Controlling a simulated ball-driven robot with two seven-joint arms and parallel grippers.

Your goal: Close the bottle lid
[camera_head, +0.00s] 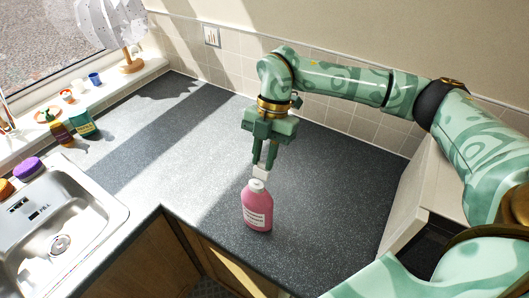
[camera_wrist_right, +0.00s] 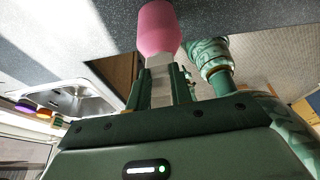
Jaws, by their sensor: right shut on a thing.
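A pink bottle (camera_head: 257,207) with a pale printed label stands upright on the dark countertop, near its front edge. My right gripper (camera_head: 263,166) is directly above it, pointing down. It is shut on the white lid (camera_head: 261,172), which sits at the bottle's white neck (camera_head: 256,185); I cannot tell whether lid and neck touch. In the right wrist view, the lid (camera_wrist_right: 160,84) is between the fingers, with the pink bottle (camera_wrist_right: 158,30) just beyond the fingertips. My left gripper is not in view.
A metal sink (camera_head: 62,235) is at the left, with a purple sponge (camera_head: 27,167) by it. Several small bottles, including a teal one (camera_head: 82,123), stand near the windowsill. A white lamp (camera_head: 112,25) stands at the back. The dark countertop (camera_head: 330,190) around the bottle is clear.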

